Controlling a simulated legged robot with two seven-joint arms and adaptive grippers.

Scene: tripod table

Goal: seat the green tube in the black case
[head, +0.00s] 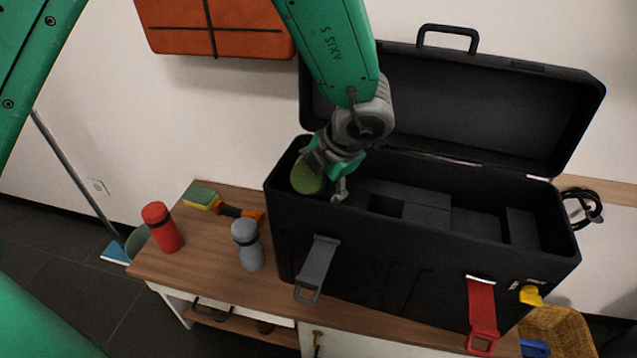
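The black case (420,265) stands open on the wooden table, its lid tilted back. The green tube (308,180) shows as a rounded olive-green end at the left end of the case opening; its lower part is hidden by the case wall. My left gripper (326,172) reaches down from above and is right at the tube. One finger shows on the tube's right side and other gripper parts cover its upper edge. I cannot tell whether the fingers press on it or whether the tube touches the case floor. My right gripper is not in view.
A red flask (162,228), a grey flask (248,247), a sponge (201,198) and an orange-black tool (240,213) stand or lie left of the case. Dark inserts (410,205) fill much of the case's middle. A grey latch (317,270) and a red latch (482,315) hang on its front.

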